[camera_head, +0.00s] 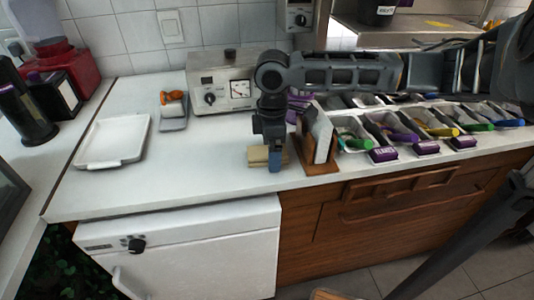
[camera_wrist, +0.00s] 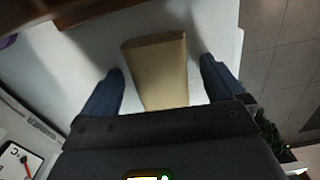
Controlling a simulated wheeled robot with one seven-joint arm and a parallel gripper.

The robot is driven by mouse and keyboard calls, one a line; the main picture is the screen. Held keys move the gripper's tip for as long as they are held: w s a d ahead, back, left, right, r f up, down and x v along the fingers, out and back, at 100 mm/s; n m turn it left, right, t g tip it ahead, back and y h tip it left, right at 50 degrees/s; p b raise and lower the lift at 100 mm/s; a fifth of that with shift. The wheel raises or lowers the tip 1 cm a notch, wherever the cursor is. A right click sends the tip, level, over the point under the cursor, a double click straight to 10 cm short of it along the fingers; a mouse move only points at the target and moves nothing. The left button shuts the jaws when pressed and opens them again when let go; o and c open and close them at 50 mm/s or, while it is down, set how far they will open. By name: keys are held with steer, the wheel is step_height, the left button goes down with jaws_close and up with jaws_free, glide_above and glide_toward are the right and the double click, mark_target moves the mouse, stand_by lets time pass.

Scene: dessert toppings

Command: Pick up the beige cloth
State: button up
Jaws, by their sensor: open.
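The beige cloth (camera_head: 259,157) is a folded, block-like piece on the white counter, just left of the wooden stand. In the wrist view the cloth (camera_wrist: 157,68) lies between my two blue fingers, with white counter showing on both sides of it. My gripper (camera_head: 275,163) points down at the cloth, and its near finger hides part of it. In the wrist view my gripper (camera_wrist: 162,83) is open, with a finger on each side of the cloth and a gap to each. I cannot tell how far the fingertips are above the counter.
A wooden stand (camera_head: 322,166) with upright panels stands close to the right of my gripper. Topping bins with coloured utensils (camera_head: 410,130) lie further right. A metal appliance (camera_head: 222,88) stands behind. A white tray (camera_head: 113,141) lies left, with clear counter between.

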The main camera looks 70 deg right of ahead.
steer(key=shift+c, duration=0.4)
steer(key=c, duration=1)
steer(key=shift+r, duration=0.15)
steer(key=shift+c, duration=0.2)
step_height(320, 180, up, 10)
steer(key=shift+f, duration=0.1)
